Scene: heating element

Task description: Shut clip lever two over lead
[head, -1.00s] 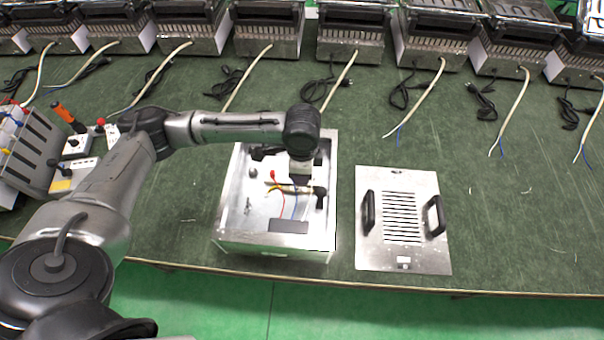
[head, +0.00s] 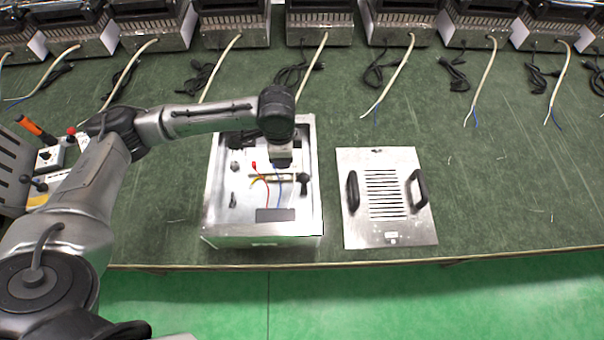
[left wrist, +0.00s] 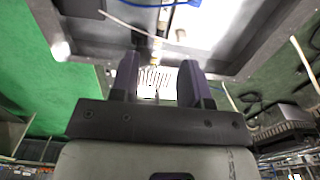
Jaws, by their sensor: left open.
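An open metal box (head: 212,205) stands on the bench in the head view. Inside are a red wire (head: 266,192), a yellow wire (head: 259,179) and a blue wire (head: 279,192), beside a pale bar with a dark knob (head: 303,179) at its right. My left gripper (head: 282,168) reaches down into the box, just behind the wires. A blue piece (left wrist: 186,3) is cut off at the top edge. The clip levers are too small or hidden to tell apart. My right gripper is out of view.
A vented metal cover (head: 350,231) with two black handles lies right of the box. Several heater units (head: 320,28) with loose cables line the back. An orange-handled screwdriver (head: 33,127) and small devices are at left. The bench (head: 500,210) is clear at right.

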